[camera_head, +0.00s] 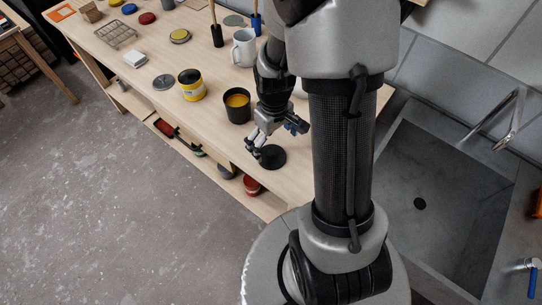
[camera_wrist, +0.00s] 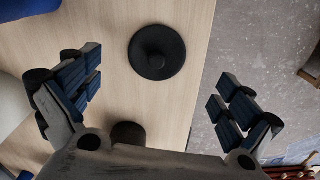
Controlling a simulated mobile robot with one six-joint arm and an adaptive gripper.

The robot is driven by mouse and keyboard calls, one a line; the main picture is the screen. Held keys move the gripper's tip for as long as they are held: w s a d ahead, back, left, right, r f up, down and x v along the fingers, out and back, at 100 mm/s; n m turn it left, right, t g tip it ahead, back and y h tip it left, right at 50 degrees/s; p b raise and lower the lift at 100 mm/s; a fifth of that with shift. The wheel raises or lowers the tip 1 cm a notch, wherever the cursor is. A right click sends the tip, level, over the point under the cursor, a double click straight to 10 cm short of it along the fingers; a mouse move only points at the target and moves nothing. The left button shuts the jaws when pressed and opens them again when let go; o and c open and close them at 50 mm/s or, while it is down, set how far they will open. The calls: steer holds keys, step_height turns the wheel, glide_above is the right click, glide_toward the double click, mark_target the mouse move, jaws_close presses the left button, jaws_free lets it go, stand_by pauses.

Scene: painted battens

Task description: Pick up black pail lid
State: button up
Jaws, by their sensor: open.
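The black pail lid (camera_head: 272,157) is a flat round disc lying on the wooden bench near its front edge. In the wrist view the lid (camera_wrist: 157,52) shows a small round knob at its middle, and it lies ahead of and between the fingers. My gripper (camera_head: 264,142) is above the bench beside the lid, with its fingers apart and nothing between them. In the wrist view my gripper (camera_wrist: 158,95) shows two blue-padded fingers spread wide, not touching the lid.
A black pail with yellow contents (camera_head: 237,105) stands left of my gripper, with a yellow tin (camera_head: 191,85) beyond it. A white mug (camera_head: 244,48) stands behind. A grey disc (camera_head: 163,82) lies farther left. The bench's front edge is close to the lid.

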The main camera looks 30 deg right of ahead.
mark_target(274, 155)
step_height(274, 155, down, 7)
steer(key=shift+w+d+f+b, duration=0.1)
steer(key=shift+f+b, duration=0.1)
steer(key=shift+b, duration=0.95)
steer(key=shift+r, duration=0.1)
steer(key=shift+c, duration=0.3)
steer(key=c, duration=1.7)
steer(key=shift+s, duration=0.2)
steer(key=shift+c, duration=0.6)
